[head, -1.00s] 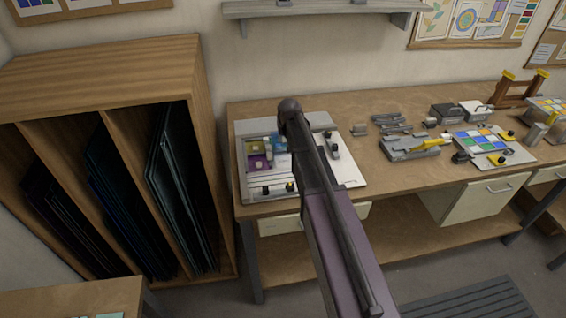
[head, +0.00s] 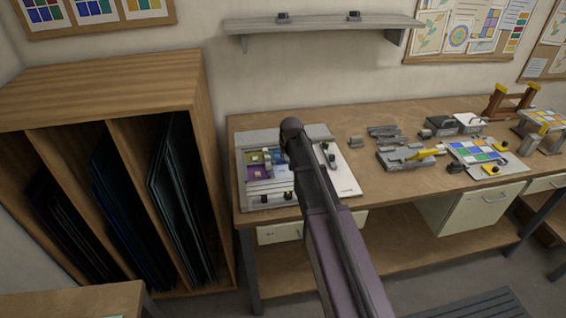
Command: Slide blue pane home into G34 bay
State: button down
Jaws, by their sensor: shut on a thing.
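The G34 bay is not readable by label; a pale jig board (head: 345,184) lies at the left end of the bench. On it are a yellow pane (head: 256,158), a purple pane (head: 256,172) and a small patch of the blue pane (head: 279,156). My gripper (head: 285,160) is at the blue patch, low over the board, shut on the blue pane. My dark wrist and forearm cover most of the gripper and the right part of the panes. I cannot tell how far the blue pane sits in its bay.
Dark knobs (head: 330,154) stand on the board's right side and front edge. Grey tools and blocks (head: 405,158) and a coloured glass panel (head: 476,153) lie farther right. A wooden rack (head: 105,90) with dark sheets stands left. A wall shelf (head: 322,35) hangs above.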

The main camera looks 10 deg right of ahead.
aim_at(280, 173)
jog(key=shift+f+b, duration=1.15)
jog(key=shift+f, duration=0.15)
jog(key=shift+f, duration=0.1)
jog(key=shift+f+b, duration=2.65)
jog(key=shift+b, duration=0.1)
jog(key=shift+f, duration=0.15)
jog(key=shift+w+a, duration=1)
dwell(1.7)
jog(key=shift+c, duration=2)
grip_release()
